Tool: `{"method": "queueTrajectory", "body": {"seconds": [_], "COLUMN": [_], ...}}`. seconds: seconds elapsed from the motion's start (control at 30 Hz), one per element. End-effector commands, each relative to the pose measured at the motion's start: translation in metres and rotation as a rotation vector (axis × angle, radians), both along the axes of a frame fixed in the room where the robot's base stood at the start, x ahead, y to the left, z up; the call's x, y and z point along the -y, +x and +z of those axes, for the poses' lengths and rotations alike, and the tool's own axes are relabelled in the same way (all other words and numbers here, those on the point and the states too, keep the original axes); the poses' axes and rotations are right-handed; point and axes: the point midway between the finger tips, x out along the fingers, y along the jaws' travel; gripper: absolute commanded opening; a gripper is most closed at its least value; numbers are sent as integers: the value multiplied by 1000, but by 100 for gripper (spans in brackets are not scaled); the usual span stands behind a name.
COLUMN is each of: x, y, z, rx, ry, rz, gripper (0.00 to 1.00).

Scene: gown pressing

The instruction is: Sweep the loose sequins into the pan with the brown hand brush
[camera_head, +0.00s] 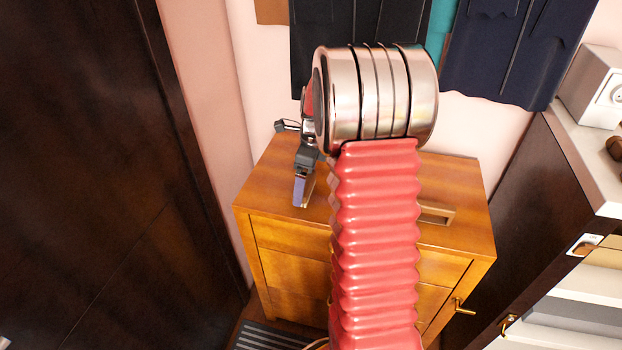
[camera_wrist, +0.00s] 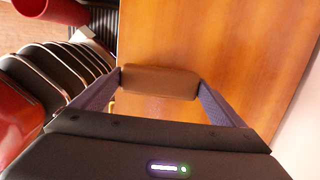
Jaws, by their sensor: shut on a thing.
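My gripper (camera_head: 302,192) is over the left part of a wooden cabinet top (camera_head: 275,180), its fingers pointing down. In the wrist view my gripper (camera_wrist: 160,83) has its two fingers closed on the ends of a brown block, which looks like the brown hand brush (camera_wrist: 160,88). Its bristles are not visible. In the head view the brush cannot be made out. A tan, open-framed thing (camera_head: 437,212), perhaps the pan, lies on the cabinet top to the right, partly behind my red arm. I cannot see any loose sequins in either view.
Dark garments (camera_head: 510,50) hang on the wall behind the cabinet. A dark door or panel (camera_head: 85,170) stands at the left. A pale counter (camera_head: 590,160) with a white box (camera_head: 597,85) is at the right. Bare wood shows around the gripper in the wrist view.

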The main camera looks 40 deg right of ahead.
Motion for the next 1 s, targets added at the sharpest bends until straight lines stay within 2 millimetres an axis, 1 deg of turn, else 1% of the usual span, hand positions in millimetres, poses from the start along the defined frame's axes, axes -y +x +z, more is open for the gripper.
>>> {"method": "queueTrajectory", "body": {"seconds": [0.87, 1.0], "x": [0, 0], "y": [0, 0], "z": [-18, -17], "rx": [-1, 0], "ry": [1, 0], "rz": [0, 0], "gripper": [68, 68]}}
